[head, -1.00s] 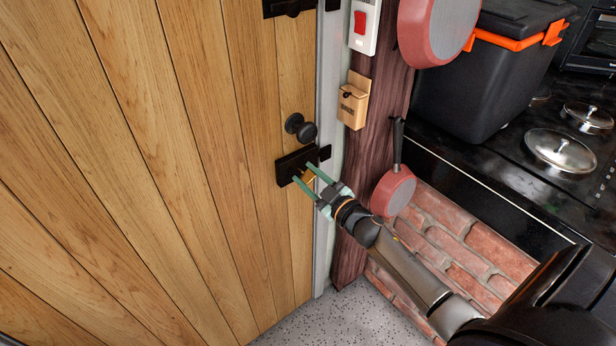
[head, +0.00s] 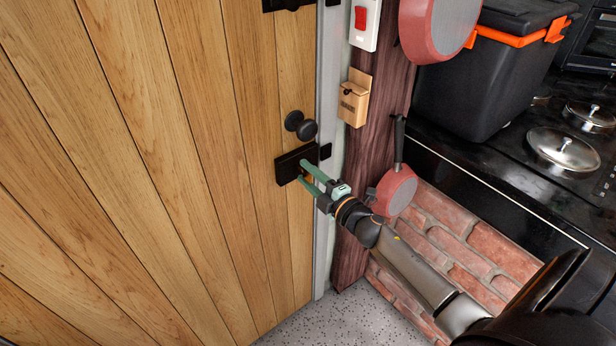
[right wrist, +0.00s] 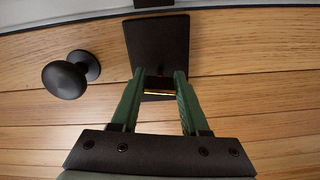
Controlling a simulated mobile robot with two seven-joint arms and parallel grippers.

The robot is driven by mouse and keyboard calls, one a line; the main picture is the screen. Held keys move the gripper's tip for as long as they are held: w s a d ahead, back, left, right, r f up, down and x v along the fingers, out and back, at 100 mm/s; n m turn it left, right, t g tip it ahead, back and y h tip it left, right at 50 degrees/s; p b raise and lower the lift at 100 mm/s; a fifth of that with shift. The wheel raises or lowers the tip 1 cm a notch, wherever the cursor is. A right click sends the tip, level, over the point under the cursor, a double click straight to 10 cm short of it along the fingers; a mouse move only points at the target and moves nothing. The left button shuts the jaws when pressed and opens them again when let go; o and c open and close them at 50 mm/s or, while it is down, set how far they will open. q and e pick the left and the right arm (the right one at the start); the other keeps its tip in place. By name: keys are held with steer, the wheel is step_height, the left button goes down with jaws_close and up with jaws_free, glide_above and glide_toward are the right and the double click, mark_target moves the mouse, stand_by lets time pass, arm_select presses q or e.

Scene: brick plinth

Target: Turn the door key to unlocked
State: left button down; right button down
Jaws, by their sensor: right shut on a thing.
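The wooden door (head: 190,150) has a black lock plate (head: 287,166) near its right edge, below a round black knob (head: 300,125). My right gripper (head: 302,172) reaches in from the lower right, with its green fingers at the lock plate. It is shut on the brass key (right wrist: 158,92), which shows as a thin gold strip between the fingertips in the right wrist view. The lock plate (right wrist: 157,45) is also there, behind the fingertips. Most of the key is hidden by the fingers, so its exact angle is hard to tell. My left gripper is out of view.
A dark wooden post (head: 378,150) beside the door carries a small wooden box (head: 354,98), a red switch (head: 361,18) and hanging red pans (head: 395,190). A low brick plinth (head: 450,235) and a black stove top (head: 530,185) lie to the right.

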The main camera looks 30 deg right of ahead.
steer(key=shift+n, duration=0.9)
steer(key=shift+c, duration=2)
jaws_free()
steer(key=shift+s, duration=0.1)
steer(key=s+d+b, duration=0.1)
steer(key=s, duration=1.1)
steer(key=shift+s, duration=0.15)
